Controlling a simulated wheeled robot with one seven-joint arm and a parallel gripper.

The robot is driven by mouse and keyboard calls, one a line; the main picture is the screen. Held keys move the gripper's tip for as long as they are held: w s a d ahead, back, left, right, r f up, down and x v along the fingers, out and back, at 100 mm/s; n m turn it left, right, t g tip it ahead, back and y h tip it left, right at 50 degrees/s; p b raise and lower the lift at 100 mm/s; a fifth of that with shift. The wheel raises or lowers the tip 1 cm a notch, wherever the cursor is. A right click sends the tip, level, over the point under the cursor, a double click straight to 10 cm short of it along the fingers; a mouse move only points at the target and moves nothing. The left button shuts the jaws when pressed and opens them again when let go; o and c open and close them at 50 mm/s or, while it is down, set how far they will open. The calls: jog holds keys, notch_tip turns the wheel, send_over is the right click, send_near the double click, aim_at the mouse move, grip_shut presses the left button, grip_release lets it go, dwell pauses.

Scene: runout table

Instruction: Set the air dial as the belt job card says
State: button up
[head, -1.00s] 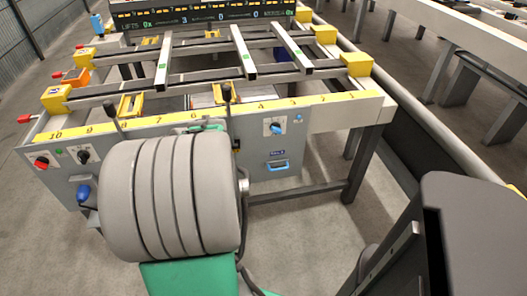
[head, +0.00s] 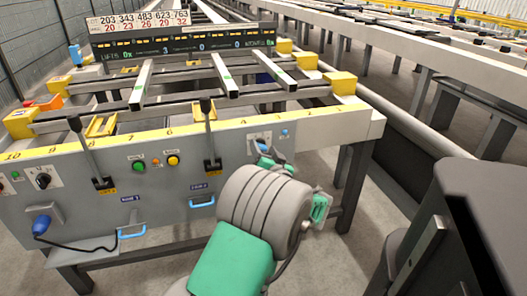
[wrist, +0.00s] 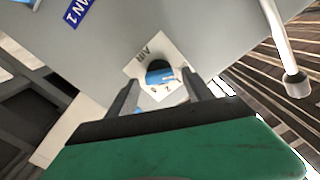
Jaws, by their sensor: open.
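The air dial (wrist: 158,72) has a blue knob on a white plate marked AIR, in the middle of the wrist view. In the head view the dial (head: 262,145) is on the right part of the grey front panel, partly hidden by my gripper (head: 271,160). In the wrist view my gripper (wrist: 160,84) is open, with one finger on each side of the knob. I cannot tell whether the fingers touch it. The knob's setting is not clear. I cannot identify a belt job card in either view.
Two upright black levers (head: 208,135) stand left of my arm. Green and yellow buttons (head: 156,163), blue handles (head: 202,203) and another dial (head: 43,181) are on the panel. A number board (head: 140,22) stands at the back. A pale rod (wrist: 280,40) is right in the wrist view.

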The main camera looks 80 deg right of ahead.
jog(key=shift+w+d, duration=0.15)
jog(key=shift+d, duration=0.05)
jog(key=shift+c, duration=0.6)
grip_shut()
